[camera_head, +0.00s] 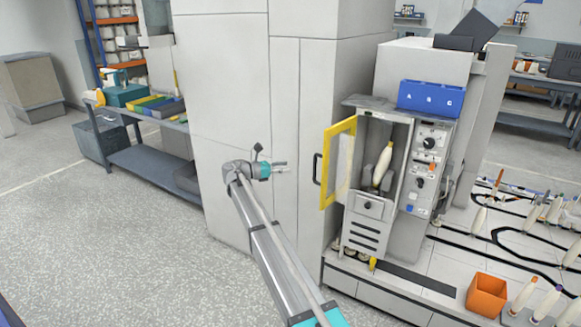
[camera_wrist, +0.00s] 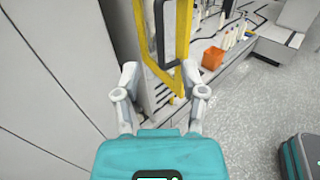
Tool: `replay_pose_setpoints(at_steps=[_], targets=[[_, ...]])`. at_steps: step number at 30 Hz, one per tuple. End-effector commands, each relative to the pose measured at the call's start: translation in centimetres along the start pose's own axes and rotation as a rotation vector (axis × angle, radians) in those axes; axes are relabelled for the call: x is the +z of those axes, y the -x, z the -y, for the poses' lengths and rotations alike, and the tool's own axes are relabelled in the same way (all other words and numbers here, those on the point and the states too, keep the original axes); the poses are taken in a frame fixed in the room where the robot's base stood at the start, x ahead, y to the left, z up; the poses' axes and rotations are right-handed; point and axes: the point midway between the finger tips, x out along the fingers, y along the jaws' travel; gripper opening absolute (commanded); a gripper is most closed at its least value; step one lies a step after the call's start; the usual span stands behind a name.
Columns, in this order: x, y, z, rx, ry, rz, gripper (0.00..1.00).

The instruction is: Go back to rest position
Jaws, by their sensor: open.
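My gripper (camera_head: 281,168) is at the end of my outstretched arm, in front of the tall grey cabinet wall in the head view. In the wrist view my gripper (camera_wrist: 160,78) has its two fingers spread apart with nothing between them. The yellow-framed door (camera_head: 339,161) of the machine stands open to the right of my gripper. The door (camera_wrist: 182,40) with its dark handle (camera_wrist: 165,32) shows just beyond my fingertips in the wrist view, apart from them as far as I can tell. A pale bobbin (camera_head: 384,163) stands tilted inside the machine's opening.
A blue bin (camera_head: 428,97) sits on top of the machine. An orange bin (camera_head: 486,295) and several bobbins stand on the track table at right, also partly visible in the wrist view. A low shelf (camera_head: 150,171) stands at left. Open floor (camera_head: 110,240) lies left of my arm.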

Motion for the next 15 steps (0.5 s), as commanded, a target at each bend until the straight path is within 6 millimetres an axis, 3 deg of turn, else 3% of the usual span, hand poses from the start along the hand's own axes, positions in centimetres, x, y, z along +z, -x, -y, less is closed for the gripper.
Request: replay_pose_setpoints(at_steps=[15], targets=[[-0.3, -0.41, 0.64, -0.004, -0.013, -0.016, 0.54]])
